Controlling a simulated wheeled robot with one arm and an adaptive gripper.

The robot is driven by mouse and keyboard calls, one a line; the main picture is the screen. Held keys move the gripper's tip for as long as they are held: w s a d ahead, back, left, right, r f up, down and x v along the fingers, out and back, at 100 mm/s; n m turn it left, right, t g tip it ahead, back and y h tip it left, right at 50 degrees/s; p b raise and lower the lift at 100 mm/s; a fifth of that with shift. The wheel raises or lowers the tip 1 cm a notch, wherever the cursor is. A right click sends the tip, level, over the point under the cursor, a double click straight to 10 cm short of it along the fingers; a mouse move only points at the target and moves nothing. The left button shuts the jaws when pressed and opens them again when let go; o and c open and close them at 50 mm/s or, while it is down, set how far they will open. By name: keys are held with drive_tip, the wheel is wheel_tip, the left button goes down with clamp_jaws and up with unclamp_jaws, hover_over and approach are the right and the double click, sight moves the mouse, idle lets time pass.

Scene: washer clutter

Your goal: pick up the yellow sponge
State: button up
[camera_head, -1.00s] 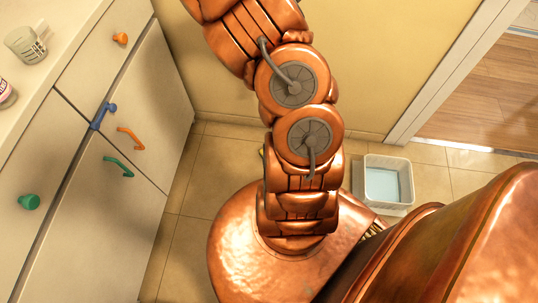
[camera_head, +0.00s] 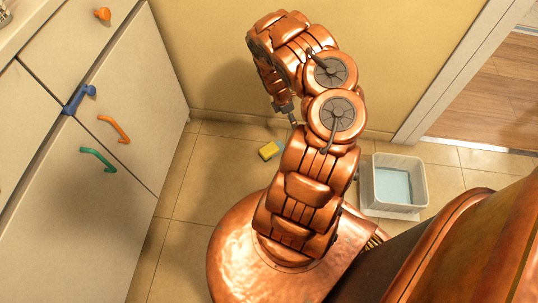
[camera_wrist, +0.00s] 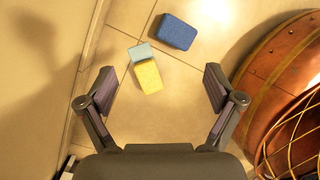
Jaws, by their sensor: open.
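The yellow sponge (camera_head: 267,152) lies on the tiled floor, left of my arm in the head view. In the wrist view the yellow sponge (camera_wrist: 148,77) shows between and beyond my open fingers, left of the middle. My gripper (camera_wrist: 160,84) is open, empty and apart from it, seemingly above the floor. In the head view my gripper (camera_head: 291,115) shows only in part, at the end of the bent arm near the wall.
A light blue sponge (camera_wrist: 140,53) lies against or right beside the yellow one. A dark blue sponge (camera_wrist: 176,32) lies farther off. A yellow wall (camera_head: 215,60) rises behind, cabinets (camera_head: 110,140) stand left, and a white basin (camera_head: 398,164) sits right of my arm.

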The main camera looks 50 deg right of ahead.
sight(268, 149)
drive_tip(key=w+a+f+n+b, duration=0.1)
drive_tip(key=a+f, duration=0.1)
drive_tip(key=f, duration=0.2)
drive_tip(key=w+a+f+n+t+y+b, duration=0.1)
drive_tip(key=a+f, duration=0.1)
drive_tip(key=f, duration=0.3)
drive_tip(key=w+a+f+t+b, duration=0.1)
drive_tip(key=a+f+b, duration=0.1)
drive_tip(key=f, duration=0.3)
drive_tip(key=shift+w+a+f+n+y, duration=0.15)
drive_tip(key=shift+w+a+n+y, duration=0.2)
drive_tip(key=shift+n+y, duration=0.05)
drive_tip(key=shift+w+a+f+b, duration=0.25)
drive_tip(key=shift+a+f+b, duration=0.1)
drive_tip(key=shift+f, duration=0.1)
drive_tip(key=shift+f+b, duration=0.95)
drive_tip(key=shift+f, duration=0.4)
drive_tip(key=f+b, duration=0.5)
drive_tip(key=shift+w+a, duration=0.3)
drive_tip(key=c, duration=1.2)
drive_tip(key=shift+r, duration=0.1)
drive_tip(key=shift+c, duration=0.2)
drive_tip(key=shift+r, duration=0.1)
